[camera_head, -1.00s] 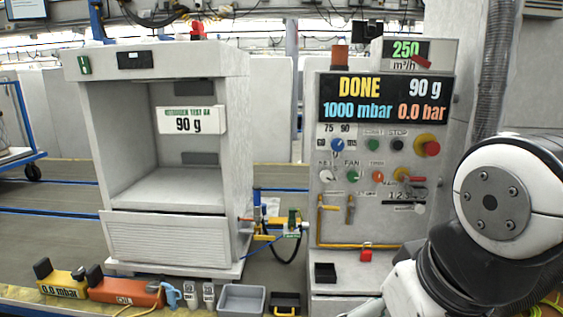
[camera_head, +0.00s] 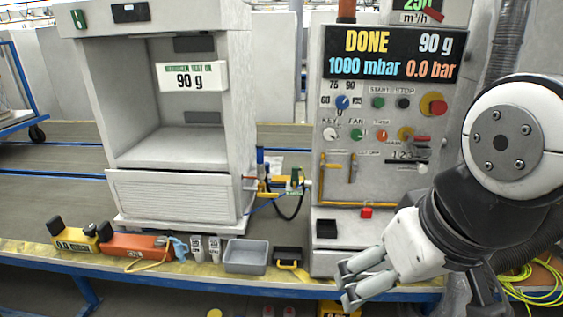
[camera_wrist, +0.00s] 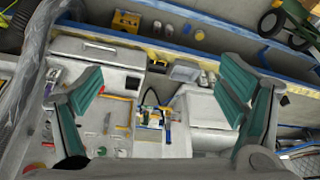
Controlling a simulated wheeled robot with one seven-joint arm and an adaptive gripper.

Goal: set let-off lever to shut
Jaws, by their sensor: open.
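The control panel (camera_head: 385,190) stands right of centre in the head view. Two slim yellow levers sit low on its left side, a left lever (camera_head: 322,172) and a right lever (camera_head: 353,170). Both appear roughly upright. Their labels are too small to read, so I cannot tell which is the let-off lever. My gripper (camera_head: 345,284) is open and empty, below and in front of the panel, apart from both levers. In the wrist view my gripper (camera_wrist: 160,88) shows two green-padded fingers spread wide, with the panel and bench beyond.
The white test chamber (camera_head: 175,195) stands open at left. On the bench are a yellow gauge (camera_head: 75,240), an orange device (camera_head: 135,246), a grey tray (camera_head: 246,257) and a black bin (camera_head: 288,256). A yellow cable (camera_head: 525,282) lies right.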

